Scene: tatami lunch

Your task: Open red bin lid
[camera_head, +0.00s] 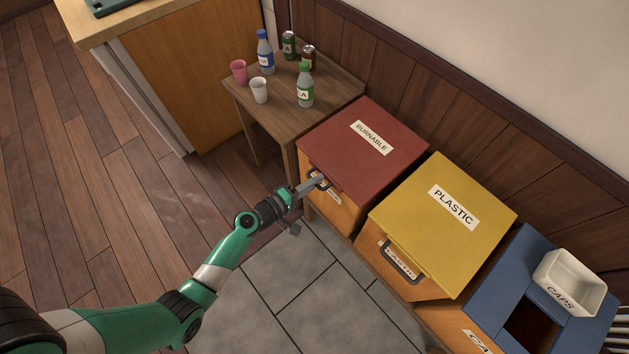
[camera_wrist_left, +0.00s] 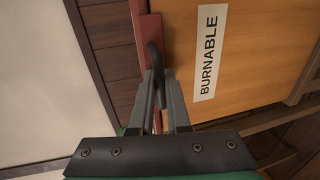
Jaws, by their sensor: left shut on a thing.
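The red bin lid (camera_head: 353,141), labelled BURNABLE, lies flat and closed on its wooden bin (camera_head: 336,206). A dark handle (camera_head: 327,183) hangs at the lid's front edge. My left gripper (camera_head: 318,182) is at this handle, its fingers pointing at the bin front. In the left wrist view the fingers (camera_wrist_left: 165,100) are shut around the dark handle (camera_wrist_left: 156,62), beside the red lid edge (camera_wrist_left: 147,45) and the bin's BURNABLE label (camera_wrist_left: 209,50). My right gripper is not in view.
A yellow PLASTIC bin (camera_head: 440,215) stands right of the red one, then a blue bin (camera_head: 510,260) with a white CAPS tray (camera_head: 568,282) on top. A small wooden table (camera_head: 285,92) with bottles, cans and cups stands behind left. The floor in front is clear.

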